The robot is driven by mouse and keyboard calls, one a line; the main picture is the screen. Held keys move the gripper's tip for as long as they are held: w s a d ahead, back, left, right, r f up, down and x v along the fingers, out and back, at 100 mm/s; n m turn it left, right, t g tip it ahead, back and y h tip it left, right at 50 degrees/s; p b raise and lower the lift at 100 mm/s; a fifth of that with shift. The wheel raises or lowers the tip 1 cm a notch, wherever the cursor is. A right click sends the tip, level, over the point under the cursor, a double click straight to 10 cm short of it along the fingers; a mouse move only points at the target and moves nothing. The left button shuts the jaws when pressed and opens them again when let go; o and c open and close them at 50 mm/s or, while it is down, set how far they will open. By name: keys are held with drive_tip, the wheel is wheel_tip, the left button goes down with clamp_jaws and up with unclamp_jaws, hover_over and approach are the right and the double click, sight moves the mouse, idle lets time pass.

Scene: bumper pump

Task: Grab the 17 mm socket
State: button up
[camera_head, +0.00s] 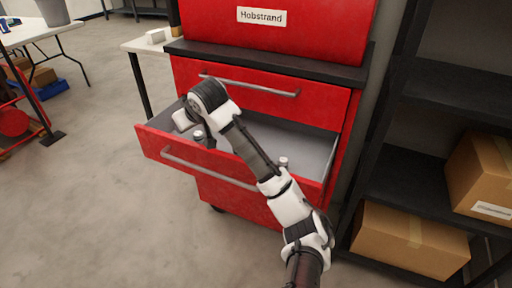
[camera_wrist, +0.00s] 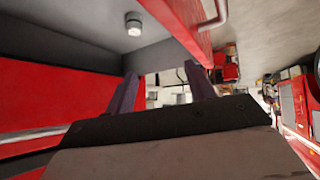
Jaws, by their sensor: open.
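A red drawer (camera_head: 235,182) stands pulled out of the red tool cabinet, with a grey inside. A small metal cylinder, looking like a socket (camera_head: 283,161), stands upright in its right part. One such socket also shows in the wrist view (camera_wrist: 133,24), on the grey drawer floor. A second small grey cylinder (camera_head: 198,135) shows beside my wrist at the drawer's left; I cannot tell whether it is a socket. No size marking is readable. My gripper (camera_wrist: 161,78) is open, its two dark fingers apart, with no socket visibly held. In the head view my wrist covers the drawer's left part.
A closed drawer (camera_head: 250,88) with a bar handle sits above the open one. A dark shelf rack (camera_head: 405,185) with cardboard boxes (camera_head: 410,240) stands close on the right. The floor (camera_head: 100,200) at left is clear. A white table (camera_head: 45,30) stands at the far left.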

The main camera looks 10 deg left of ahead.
drive_tip(key=w+d+m+g+h+p, duration=0.1)
drive_tip(key=d+h+p, duration=0.1)
drive_tip(key=d, duration=0.6)
drive_tip(key=w+d+m+g+h+p, duration=0.1)
drive_tip(key=w+d+m+h, duration=0.1)
drive_tip(key=d, duration=0.6)
drive_tip(key=m+g+h, duration=0.1)
drive_tip(key=m+g, duration=0.1)
drive_tip(key=g, duration=0.1)
hover_over(283, 160)
drive_tip(key=f, duration=0.5)
drive_tip(key=s+f, duration=0.1)
drive_tip(key=f, duration=0.2)
drive_tip(key=shift+d+f, duration=0.25)
drive_tip(key=shift+f, duration=0.1)
drive_tip(key=shift+w+a+f+p, duration=0.1)
drive_tip(key=shift+w+f+p, duration=0.1)
drive_tip(key=shift+f, duration=0.8)
drive_tip(key=shift+w+a+f+p, duration=0.1)
drive_tip(key=shift+w+f+p, duration=0.1)
drive_tip(key=shift+f, duration=0.75)
drive_tip(key=shift+w+f+p, duration=0.15)
drive_tip(key=shift+w+f, duration=0.05)
drive_tip(key=shift+f, duration=0.8)
drive_tip(key=shift+c, duration=0.2)
drive_tip(key=c, duration=1.1)
drive_tip(key=shift+r, duration=0.1)
